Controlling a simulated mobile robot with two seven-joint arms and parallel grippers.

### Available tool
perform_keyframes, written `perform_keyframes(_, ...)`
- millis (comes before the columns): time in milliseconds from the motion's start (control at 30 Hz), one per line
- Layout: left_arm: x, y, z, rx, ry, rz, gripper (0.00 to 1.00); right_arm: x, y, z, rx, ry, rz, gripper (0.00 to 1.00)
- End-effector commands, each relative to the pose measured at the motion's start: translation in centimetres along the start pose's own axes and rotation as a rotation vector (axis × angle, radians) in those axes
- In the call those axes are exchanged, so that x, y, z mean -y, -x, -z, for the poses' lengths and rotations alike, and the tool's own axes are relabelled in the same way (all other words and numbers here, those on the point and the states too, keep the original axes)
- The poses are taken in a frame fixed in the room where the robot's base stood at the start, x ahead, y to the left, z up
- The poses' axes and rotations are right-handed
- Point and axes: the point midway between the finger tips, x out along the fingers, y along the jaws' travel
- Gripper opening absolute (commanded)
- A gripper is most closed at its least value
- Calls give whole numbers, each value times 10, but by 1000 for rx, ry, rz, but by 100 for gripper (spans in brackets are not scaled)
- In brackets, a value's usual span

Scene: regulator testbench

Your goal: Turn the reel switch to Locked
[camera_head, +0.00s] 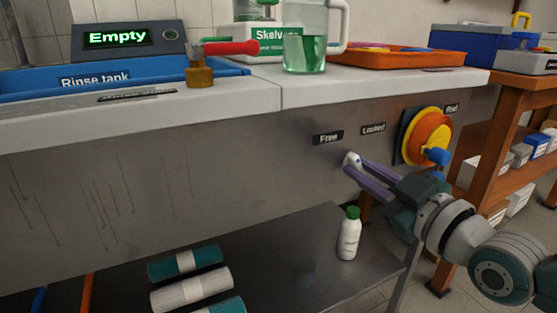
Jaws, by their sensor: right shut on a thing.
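The reel switch (351,158) is a small white piece on the grey front panel of the bench, below and between the labels "Free" (328,137) and "Locked" (373,129). My right gripper (352,163) comes in from the lower right, and its purple fingers are shut on the switch. The fingers hide much of the switch, so I cannot tell which label it points at. The orange and yellow reel (428,136) with a blue handle is mounted to the right, under the label "Reel" (452,108). My left gripper is not in view.
On the bench top stand a brass valve with a red lever (230,48), a jug of green liquid (305,50) and an orange tray (400,60). A white bottle with a green cap (349,236) and several rolls (190,288) are on the shelf below.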

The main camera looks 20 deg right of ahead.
Motion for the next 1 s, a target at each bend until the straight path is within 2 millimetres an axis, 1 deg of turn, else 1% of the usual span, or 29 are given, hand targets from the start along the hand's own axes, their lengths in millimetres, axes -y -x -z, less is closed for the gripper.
perform_keyframes(400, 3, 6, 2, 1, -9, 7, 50, 0, 0, 1, 0, -397, 0, 0)
perform_keyframes(1000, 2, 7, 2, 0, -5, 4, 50, 1, 0, 0, 0, -956, 0, 0)
